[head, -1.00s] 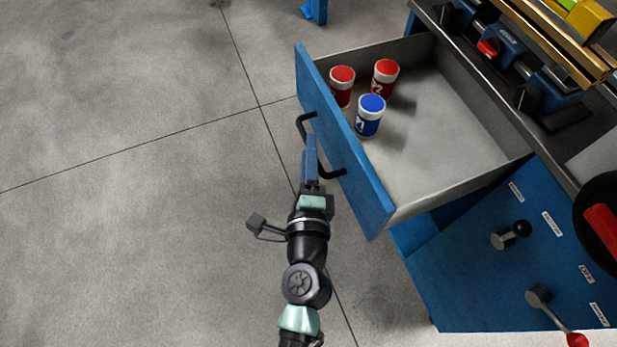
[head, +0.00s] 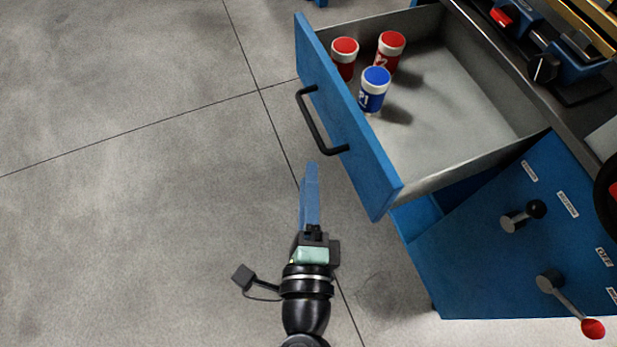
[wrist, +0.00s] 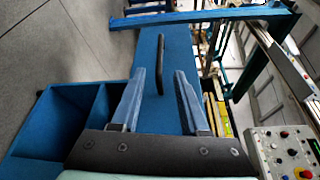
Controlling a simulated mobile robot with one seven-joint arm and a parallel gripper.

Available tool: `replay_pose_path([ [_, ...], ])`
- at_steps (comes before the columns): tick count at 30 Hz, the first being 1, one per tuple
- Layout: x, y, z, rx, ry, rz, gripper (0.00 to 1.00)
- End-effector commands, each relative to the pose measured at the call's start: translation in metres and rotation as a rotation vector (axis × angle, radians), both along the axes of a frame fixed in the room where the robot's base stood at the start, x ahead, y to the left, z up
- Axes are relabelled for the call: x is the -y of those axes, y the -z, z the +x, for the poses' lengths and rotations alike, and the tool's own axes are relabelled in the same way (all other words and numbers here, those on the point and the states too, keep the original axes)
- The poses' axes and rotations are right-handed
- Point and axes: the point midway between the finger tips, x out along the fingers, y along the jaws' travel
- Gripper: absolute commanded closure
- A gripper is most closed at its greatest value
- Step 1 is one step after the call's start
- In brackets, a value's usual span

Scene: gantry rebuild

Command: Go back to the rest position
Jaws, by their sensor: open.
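My gripper (head: 310,185) is in the head view at the lower middle, over the floor, just in front of the open drawer and apart from it. In the wrist view my gripper (wrist: 160,95) has its two blue fingers spread with nothing between them. The blue drawer front (head: 350,125) carries a black bar handle (head: 318,125), which also shows beyond the fingers in the wrist view (wrist: 160,65). The drawer is pulled out and holds two red canisters (head: 344,68) (head: 388,62) and one blue canister (head: 374,98), all upright near the front.
The blue cabinet (head: 470,260) at the right has lever handles, one with a red knob (head: 592,328). Clamps or fixtures (head: 570,60) stand on the bench at the upper right. In the wrist view a button panel (wrist: 285,150) is at the right. The floor (head: 130,230) at left is clear.

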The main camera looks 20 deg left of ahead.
Motion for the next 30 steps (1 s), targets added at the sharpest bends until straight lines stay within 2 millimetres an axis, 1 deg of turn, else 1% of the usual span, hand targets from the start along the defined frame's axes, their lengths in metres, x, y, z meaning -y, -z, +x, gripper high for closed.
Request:
replay_pose_path([
  [11, 0.0, 0.0, 0.0, 0.0, 0.0, 0.0, 0.55],
  [14, -0.002, -0.012, 0.01, 0.045, -0.006, -0.035, 0.55],
  [17, -0.006, -0.045, 0.031, 0.159, -0.013, -0.129, 0.55],
  [20, -0.009, -0.097, 0.059, 0.33, -0.008, -0.29, 0.55],
  [21, -0.009, -0.12, 0.07, 0.402, 0.004, -0.365, 0.55],
  [23, -0.007, -0.155, 0.083, 0.505, 0.031, -0.481, 0.55],
  [24, -0.006, -0.178, 0.091, 0.57, 0.056, -0.558, 0.55],
  [26, -0.001, -0.213, 0.1, 0.66, 0.103, -0.676, 0.55],
  [27, 0.003, -0.237, 0.104, 0.716, 0.141, -0.755, 0.55],
  [29, 0.01, -0.273, 0.109, 0.792, 0.206, -0.872, 0.55],
  [30, 0.016, -0.297, 0.11, 0.838, 0.257, -0.948, 0.55],
])
